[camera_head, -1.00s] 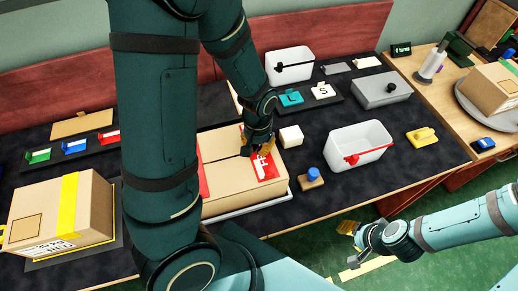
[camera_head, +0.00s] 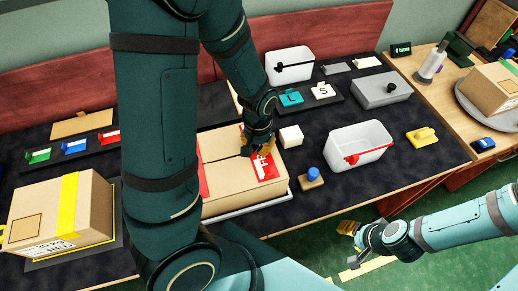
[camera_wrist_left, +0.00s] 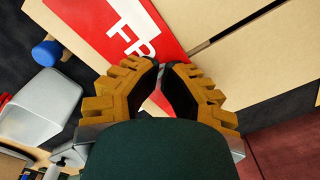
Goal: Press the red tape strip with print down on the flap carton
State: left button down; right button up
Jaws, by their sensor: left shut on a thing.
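The flap carton (camera_head: 222,146) is a tan box on a pale tray in the middle of the table, its top closed with a seam between the flaps. The red tape strip with print (camera_head: 266,171) has white letters and lies across the right part of the carton's top. It fills the upper middle of the left wrist view (camera_wrist_left: 165,25). My left gripper (camera_head: 256,148) is at the carton's top by the strip. In the wrist view its yellow-padded fingertips (camera_wrist_left: 161,75) close in at the strip's edge. My right gripper (camera_head: 349,232) hangs off the table's front edge, empty; its opening is unclear.
A white cube (camera_head: 291,136) and a blue-knobbed block (camera_head: 311,178) stand right of the carton. A white bin (camera_head: 357,147) is farther right. A carton with yellow tape (camera_head: 88,205) stands at left. My left arm hides part of the table.

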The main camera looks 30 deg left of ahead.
aim_at(257, 149)
pick_arm(q)
jog(key=shift+s+f, duration=0.1)
jog(key=shift+r+p, duration=0.7)
jog(key=shift+r, duration=0.05)
notch_tip(257, 149, up, 5)
jog(key=p, duration=0.4)
jog(key=shift+f, duration=0.1)
jog(key=shift+f, duration=0.1)
jog(key=shift+a, duration=0.15)
